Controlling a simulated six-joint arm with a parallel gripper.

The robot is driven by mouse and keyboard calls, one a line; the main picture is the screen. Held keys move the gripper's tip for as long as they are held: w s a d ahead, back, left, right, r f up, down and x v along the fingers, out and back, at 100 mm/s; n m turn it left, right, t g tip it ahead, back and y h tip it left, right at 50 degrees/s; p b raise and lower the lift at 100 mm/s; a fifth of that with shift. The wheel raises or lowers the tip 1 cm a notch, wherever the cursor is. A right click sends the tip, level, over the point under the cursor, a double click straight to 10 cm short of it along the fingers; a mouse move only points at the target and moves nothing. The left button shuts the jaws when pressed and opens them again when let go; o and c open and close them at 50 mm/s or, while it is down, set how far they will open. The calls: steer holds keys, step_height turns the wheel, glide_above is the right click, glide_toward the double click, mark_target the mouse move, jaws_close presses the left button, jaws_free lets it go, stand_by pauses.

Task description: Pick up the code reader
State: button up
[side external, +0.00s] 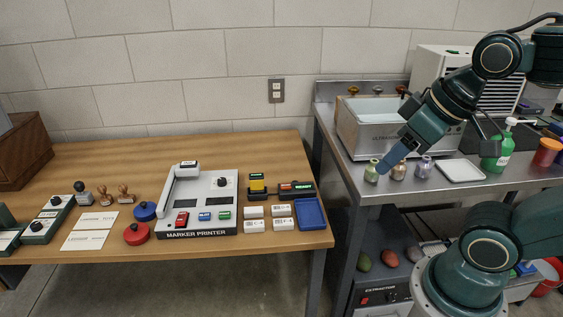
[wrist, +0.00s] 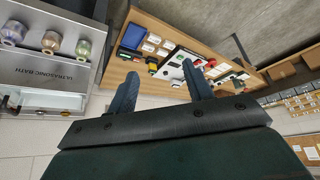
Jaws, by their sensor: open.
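No label for the code reader is legible. Two small devices on the wooden table could be it: a yellow-and-black one with a green display (side external: 258,186), and a low dark one with red and green parts (side external: 296,188) to its right. I cannot tell which. The yellow one seems to show small in the wrist view (wrist: 152,67). My gripper (side external: 384,167) is over the front of the steel bench, near the small jars, well right of both devices. In the wrist view my gripper (wrist: 160,72) has its fingers apart with nothing held.
The marker printer (side external: 200,208), white boxes (side external: 254,225) and a blue tray (side external: 310,214) stand around the devices. The ultrasonic bath (side external: 362,143), several jars (side external: 422,168), a white tray (side external: 460,171) and a green bottle (side external: 497,153) are on the bench. A gap separates bench and table.

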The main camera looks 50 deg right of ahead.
steer(key=n+g+y, duration=0.2)
steer(key=n+g, duration=0.1)
steer(key=n, duration=0.6)
glide_above(256, 175)
steer(key=s+d, duration=0.2)
step_height(256, 175, down, 18)
steer(key=shift+d, duration=0.15)
steer(key=shift+s+f, duration=0.1)
steer(key=shift+f, duration=0.1)
steer(key=shift+x, duration=4.2)
